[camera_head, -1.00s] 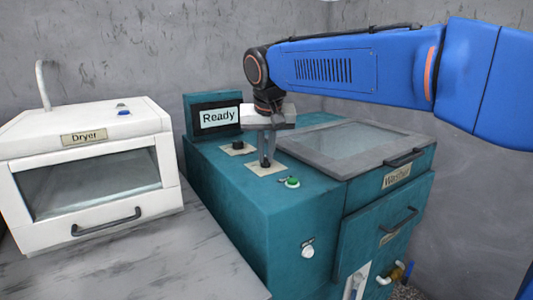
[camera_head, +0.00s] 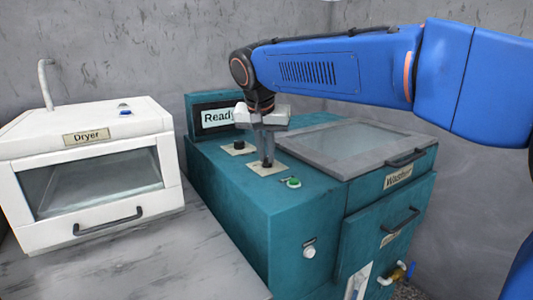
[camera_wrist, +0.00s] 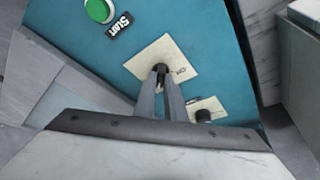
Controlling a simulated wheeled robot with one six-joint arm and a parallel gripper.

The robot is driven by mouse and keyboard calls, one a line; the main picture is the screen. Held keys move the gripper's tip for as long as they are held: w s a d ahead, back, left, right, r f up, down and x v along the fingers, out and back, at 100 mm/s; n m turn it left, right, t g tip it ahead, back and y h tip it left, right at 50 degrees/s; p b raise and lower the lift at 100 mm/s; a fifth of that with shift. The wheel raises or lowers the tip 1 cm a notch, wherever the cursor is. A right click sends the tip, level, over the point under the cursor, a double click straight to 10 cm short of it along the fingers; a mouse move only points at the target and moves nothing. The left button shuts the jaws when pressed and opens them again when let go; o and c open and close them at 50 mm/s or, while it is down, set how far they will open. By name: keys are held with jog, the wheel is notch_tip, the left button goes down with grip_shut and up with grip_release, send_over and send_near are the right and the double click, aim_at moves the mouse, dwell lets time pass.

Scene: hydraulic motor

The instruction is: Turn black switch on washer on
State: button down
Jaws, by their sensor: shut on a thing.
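The teal washer (camera_head: 230,200) stands at the centre of the head view. Its black switch (camera_wrist: 160,70) sits on a cream plate (camera_wrist: 170,55) on the washer top. A second black knob (camera_head: 239,145) sits on its own plate behind it, and it also shows in the wrist view (camera_wrist: 203,115). My gripper (camera_head: 267,160) points down over the front plate. In the wrist view its two fingers (camera_wrist: 161,82) are closed around the black switch, covering part of it. I cannot read the switch's setting clearly.
A screen reading "Ready" (camera_head: 217,117) stands at the washer's back, partly behind my gripper. A green Start button (camera_head: 292,182) is near the switch. The washer's glass lid (camera_head: 350,145) is closed. A white dryer (camera_head: 90,180) stands at the left.

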jog(key=c, duration=1.8)
grip_release()
jog(key=v, duration=1.7)
jog(key=shift+s+r, duration=0.1)
jog(key=shift+r, duration=0.1)
